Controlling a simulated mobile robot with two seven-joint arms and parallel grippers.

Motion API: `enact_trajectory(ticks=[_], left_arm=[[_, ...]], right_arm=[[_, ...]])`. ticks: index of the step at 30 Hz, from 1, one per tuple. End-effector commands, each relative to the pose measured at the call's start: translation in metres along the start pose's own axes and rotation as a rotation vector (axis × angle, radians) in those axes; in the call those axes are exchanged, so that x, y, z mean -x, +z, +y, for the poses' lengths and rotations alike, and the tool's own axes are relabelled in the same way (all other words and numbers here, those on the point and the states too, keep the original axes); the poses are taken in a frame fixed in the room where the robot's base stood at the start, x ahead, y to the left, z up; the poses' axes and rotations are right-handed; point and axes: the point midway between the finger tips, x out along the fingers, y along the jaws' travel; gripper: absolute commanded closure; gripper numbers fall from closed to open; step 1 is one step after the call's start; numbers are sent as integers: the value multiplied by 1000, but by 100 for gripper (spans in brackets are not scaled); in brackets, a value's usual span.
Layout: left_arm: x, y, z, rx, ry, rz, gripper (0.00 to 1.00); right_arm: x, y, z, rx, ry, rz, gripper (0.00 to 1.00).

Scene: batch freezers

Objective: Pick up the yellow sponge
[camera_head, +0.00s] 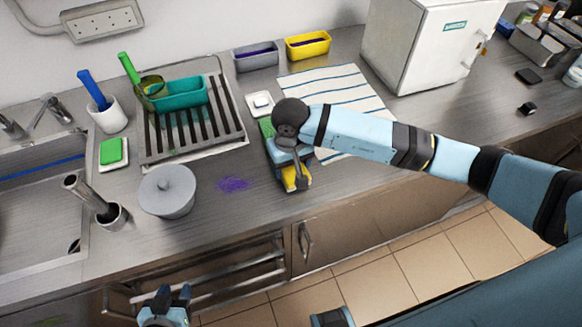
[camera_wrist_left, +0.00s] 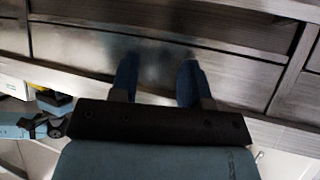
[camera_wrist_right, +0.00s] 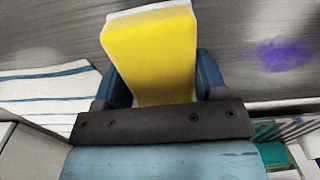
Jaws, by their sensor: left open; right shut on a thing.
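The yellow sponge (camera_head: 290,182) is near the front edge of the metal counter, partly hidden by my right arm in the head view. In the right wrist view the sponge (camera_wrist_right: 150,55) is yellow with a pale far edge and sits between both blue fingers. My right gripper (camera_head: 291,172) is shut on it. I cannot tell whether the sponge touches the counter. My left gripper (camera_head: 173,292) is open and empty, low in front of the cabinet; its fingers (camera_wrist_left: 157,75) are apart in the left wrist view.
A purple stain (camera_head: 233,184) and a grey lidded pot (camera_head: 167,191) are left of the sponge. A striped cloth (camera_head: 345,90) lies behind it. A dish rack (camera_head: 231,125), a green sponge on a dish (camera_head: 111,151) and a white machine (camera_head: 425,45) stand farther off.

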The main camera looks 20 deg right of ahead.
Motion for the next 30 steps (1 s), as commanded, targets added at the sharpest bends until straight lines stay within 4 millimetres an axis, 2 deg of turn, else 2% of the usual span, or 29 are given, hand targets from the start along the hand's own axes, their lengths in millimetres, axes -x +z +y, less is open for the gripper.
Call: enact_trajectory(ticks=[5,12,18,24,30], left_arm=[[-3,4,0,0,0,0,57],[-8,12,0,0,0,1,57],[-11,17,-1,0,0,1,57],[-12,19,-1,0,-1,0,57],[-12,19,-1,0,-1,0,57]], right_arm=[[35,-2,1,1,0,7,57],[106,-1,0,2,0,9,57],[154,-1,0,1,0,6,57],[179,0,0,0,0,3,57],[186,0,0,0,1,0,57]])
